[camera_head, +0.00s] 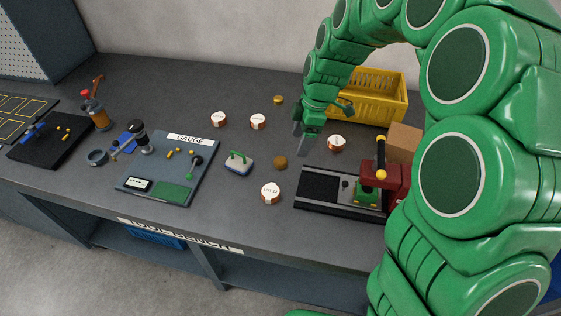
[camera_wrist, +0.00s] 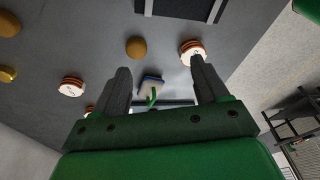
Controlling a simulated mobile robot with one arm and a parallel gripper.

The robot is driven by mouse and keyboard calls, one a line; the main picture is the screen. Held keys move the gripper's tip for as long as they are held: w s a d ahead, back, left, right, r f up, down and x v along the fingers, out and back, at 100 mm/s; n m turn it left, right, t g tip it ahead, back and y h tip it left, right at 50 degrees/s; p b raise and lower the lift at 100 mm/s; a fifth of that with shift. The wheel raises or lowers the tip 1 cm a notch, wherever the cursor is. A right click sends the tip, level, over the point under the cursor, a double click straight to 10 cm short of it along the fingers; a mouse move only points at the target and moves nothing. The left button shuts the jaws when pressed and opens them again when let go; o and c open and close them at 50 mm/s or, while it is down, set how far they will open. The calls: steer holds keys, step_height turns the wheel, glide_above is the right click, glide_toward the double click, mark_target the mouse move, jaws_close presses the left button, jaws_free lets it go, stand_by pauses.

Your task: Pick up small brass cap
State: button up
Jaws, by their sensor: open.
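Several round brass-coloured pieces show, and I cannot tell for sure which is the small brass cap. A small shiny gold one (camera_head: 278,99) stands at the back of the bench. A duller brown-gold disc (camera_head: 280,162) lies nearer the front; it appears in the wrist view (camera_wrist: 135,47) beyond my fingers. Two more gold pieces (camera_wrist: 8,23) (camera_wrist: 8,74) sit at the wrist view's left edge. My gripper (camera_head: 305,143) is open and empty, pointing down above the bench, behind and right of the brown-gold disc. Its spread fingers (camera_wrist: 160,65) touch nothing visible.
White-and-copper coils (camera_head: 270,193) (camera_head: 336,143) (camera_head: 257,121) stand around the disc. A green-handled block (camera_head: 238,162) is left of it. A black-based press (camera_head: 325,187) and yellow crate (camera_head: 396,96) are right. The gauge board (camera_head: 153,180) lies left.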

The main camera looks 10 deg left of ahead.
mark_target(281, 159)
steer(key=shift+w+a+f+n, duration=0.45)
steer(key=shift+a+f, duration=0.5)
steer(key=shift+f, duration=1.05)
steer(key=shift+w+a+f+n, duration=0.3)
steer(key=shift+a+f+n, duration=0.5)
steer(key=shift+f, duration=1.15)
steer(key=shift+w+a+f+n, duration=0.35)
steer(key=shift+a+f, duration=0.8)
steer(key=shift+f, duration=0.85)
steer(key=shift+w, duration=0.1)
steer(key=c, duration=1.1)
steer(key=shift+r, duration=0.15)
steer(key=shift+c, duration=0.2)
